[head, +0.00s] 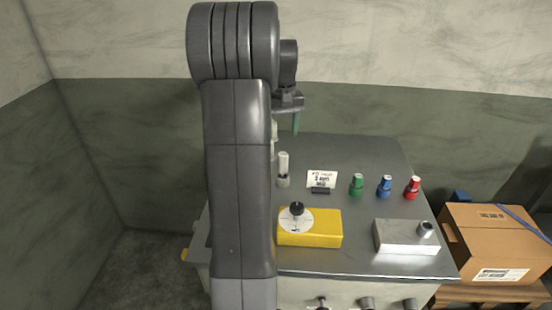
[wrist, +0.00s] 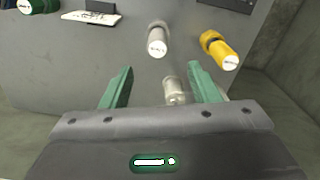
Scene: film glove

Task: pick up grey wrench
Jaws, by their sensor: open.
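I cannot make out a wrench shape in either view. In the wrist view, my gripper (wrist: 158,88) has its two green fingers apart. A pale grey, partly see-through object (wrist: 173,88) shows between them, near the right finger; its lower part is hidden by the gripper body, and I cannot tell whether it is touched. A grey-white capped cylinder (wrist: 157,40) stands beyond the fingertips, and a yellow one (wrist: 220,50) to its right. In the head view, a green finger (head: 296,123) hangs over the table's back edge; my arm hides much of the left side.
The dark table (head: 370,155) also holds green (head: 357,185), blue (head: 384,187) and red (head: 413,188) capped cylinders. A label stand (head: 321,180), a yellow dial box (head: 325,228) and a grey box (head: 400,238) stand there too. A cardboard box (head: 495,240) is at right.

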